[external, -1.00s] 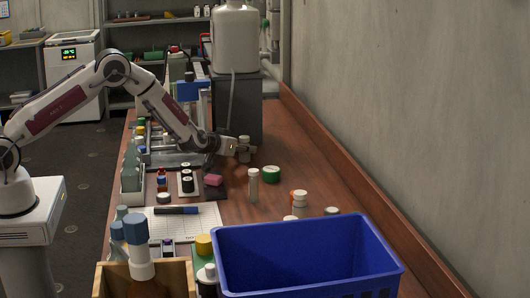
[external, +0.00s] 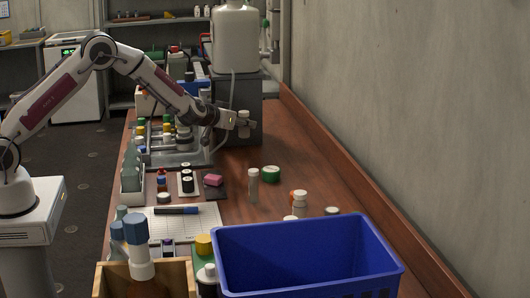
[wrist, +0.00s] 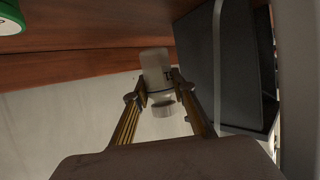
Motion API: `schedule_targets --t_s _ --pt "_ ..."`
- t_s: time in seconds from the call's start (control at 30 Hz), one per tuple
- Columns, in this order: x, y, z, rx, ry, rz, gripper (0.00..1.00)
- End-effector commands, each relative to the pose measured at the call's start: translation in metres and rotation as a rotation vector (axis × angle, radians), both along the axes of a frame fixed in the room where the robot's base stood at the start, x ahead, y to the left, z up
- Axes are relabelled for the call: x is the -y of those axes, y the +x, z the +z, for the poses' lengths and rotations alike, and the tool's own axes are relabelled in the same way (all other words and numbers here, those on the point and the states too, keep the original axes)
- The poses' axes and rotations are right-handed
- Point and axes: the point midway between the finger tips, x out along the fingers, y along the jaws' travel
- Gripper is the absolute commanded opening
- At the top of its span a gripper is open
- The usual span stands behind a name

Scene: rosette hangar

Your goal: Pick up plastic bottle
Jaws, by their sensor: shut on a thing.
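A small pale, translucent plastic bottle (external: 243,126) with a light cap is held at the end of my arm in the external view. My gripper (external: 234,120) is shut on it, with the bottle upright above the table in front of a dark grey box. In the wrist view the bottle (wrist: 156,68) sits between the two fingers of my gripper (wrist: 155,92), with dark print on its side partly hidden by a finger. A similar clear bottle with a white cap (external: 253,186) stands on the table.
A blue crate (external: 300,234) stands at the front right. A green-capped item (external: 271,174) and white-capped bottles (external: 299,201) stand on the wooden table (external: 325,185). A dark grey box (external: 250,95) bearing a large white jug (external: 236,40) is close behind the held bottle.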

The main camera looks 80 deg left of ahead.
Motion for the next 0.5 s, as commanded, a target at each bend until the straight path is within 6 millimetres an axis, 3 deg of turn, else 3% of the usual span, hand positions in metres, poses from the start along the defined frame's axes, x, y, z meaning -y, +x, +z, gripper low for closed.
schedule_targets --t_s 0.2,0.5 --pt "0.000 0.000 0.051 0.004 0.000 0.000 0.14" --pt "0.000 0.000 0.103 0.004 0.000 0.000 0.14"
